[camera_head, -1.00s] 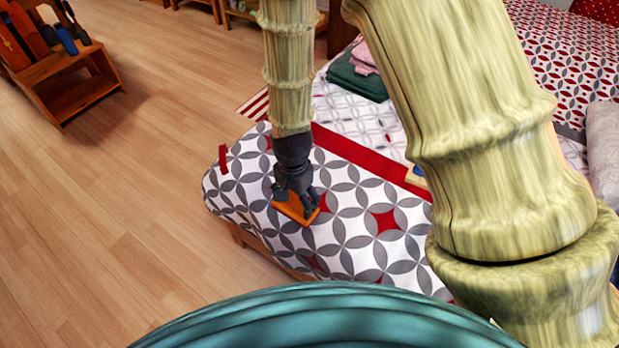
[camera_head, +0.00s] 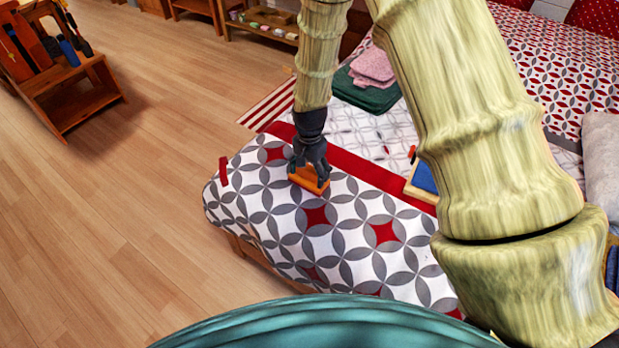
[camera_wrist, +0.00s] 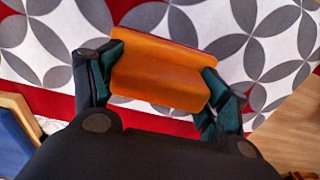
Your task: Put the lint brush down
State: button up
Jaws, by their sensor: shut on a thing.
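The lint brush shows as an orange block (camera_wrist: 160,70) between the two dark fingers of my gripper (camera_wrist: 158,85) in the wrist view. My gripper is shut on it, one finger at each end. In the head view, the orange brush (camera_head: 310,180) is under my gripper (camera_head: 309,168), over the patterned bed cover (camera_head: 340,235) near the bed's left corner. I cannot tell whether the brush touches the cover. Its underside is hidden.
A wooden tray with a blue thing (camera_head: 424,178) lies on the bed to the right. Folded green and pink cloths (camera_head: 370,85) lie farther back. A wooden rack (camera_head: 75,95) stands on the floor at left. The cover's front part is clear.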

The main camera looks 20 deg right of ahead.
aim_at(310, 179)
jog(key=shift+f, duration=1.65)
jog(key=shift+f, duration=0.2)
jog(key=o, duration=1.4)
jog(key=shift+c, duration=0.2)
jog(key=shift+r, duration=0.1)
notch_tip(310, 179, up, 12)
jog(key=shift+r, duration=0.1)
